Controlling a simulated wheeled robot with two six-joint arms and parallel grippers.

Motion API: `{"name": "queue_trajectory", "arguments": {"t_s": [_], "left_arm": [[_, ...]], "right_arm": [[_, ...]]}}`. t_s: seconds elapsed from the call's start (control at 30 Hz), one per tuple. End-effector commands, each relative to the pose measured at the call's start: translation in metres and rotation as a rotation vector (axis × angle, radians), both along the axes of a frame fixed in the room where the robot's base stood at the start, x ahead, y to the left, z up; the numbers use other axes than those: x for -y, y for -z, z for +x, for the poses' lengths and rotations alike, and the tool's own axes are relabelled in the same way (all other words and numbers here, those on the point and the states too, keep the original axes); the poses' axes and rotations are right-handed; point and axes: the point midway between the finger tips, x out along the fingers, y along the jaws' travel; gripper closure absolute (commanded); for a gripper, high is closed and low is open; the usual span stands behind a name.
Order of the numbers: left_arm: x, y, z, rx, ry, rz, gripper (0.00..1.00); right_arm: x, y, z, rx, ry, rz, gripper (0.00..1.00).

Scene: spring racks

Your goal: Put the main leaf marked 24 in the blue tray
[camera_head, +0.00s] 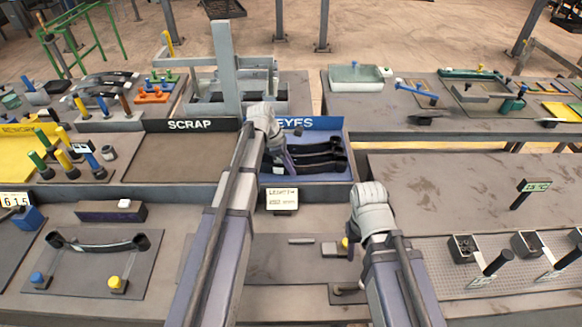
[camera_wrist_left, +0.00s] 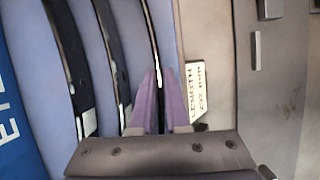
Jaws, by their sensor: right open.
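The blue tray (camera_head: 305,180), with a label ending in "EYES", holds several dark curved leaves (camera_head: 318,148). In the left wrist view, dark leaves (camera_wrist_left: 72,60) lie side by side across the blue tray floor (camera_wrist_left: 180,60). My left gripper (camera_head: 288,165) reaches down into the tray. Its purple fingers (camera_wrist_left: 159,85) are close together with the thin edge of one dark leaf (camera_wrist_left: 152,40) between them. No number 24 is readable on any leaf.
The scrap bin (camera_head: 180,160) adjoins the tray on the left. A length card (camera_head: 282,199) hangs at the tray's front. Another dark leaf (camera_head: 98,246) lies on a front-left fixture. Lever fixtures (camera_head: 480,252) stand at the right. The right bench (camera_head: 430,190) has bare space.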

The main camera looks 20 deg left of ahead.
Motion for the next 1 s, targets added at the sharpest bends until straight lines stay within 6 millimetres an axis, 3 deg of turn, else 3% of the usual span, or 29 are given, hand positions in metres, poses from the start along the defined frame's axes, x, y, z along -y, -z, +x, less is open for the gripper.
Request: {"name": "queue_trajectory", "arguments": {"t_s": [0.03,0.2,0.67,1.0], "left_arm": [[0.000,0.000,0.000,0.000,0.000,0.000,0.80],[0.000,0.000,0.000,0.000,0.000,0.000,0.61],[-0.001,-0.009,0.000,0.000,0.000,0.000,0.61],[-0.016,-0.049,-0.004,0.000,-0.002,0.000,0.61]], "right_arm": [[0.000,0.000,0.000,0.000,0.000,0.000,0.50],[0.000,0.000,0.000,0.000,0.000,0.000,0.50],[0.000,-0.009,0.000,0.000,0.000,0.000,0.50],[0.000,-0.049,0.000,0.000,-0.002,0.000,0.50]]}}
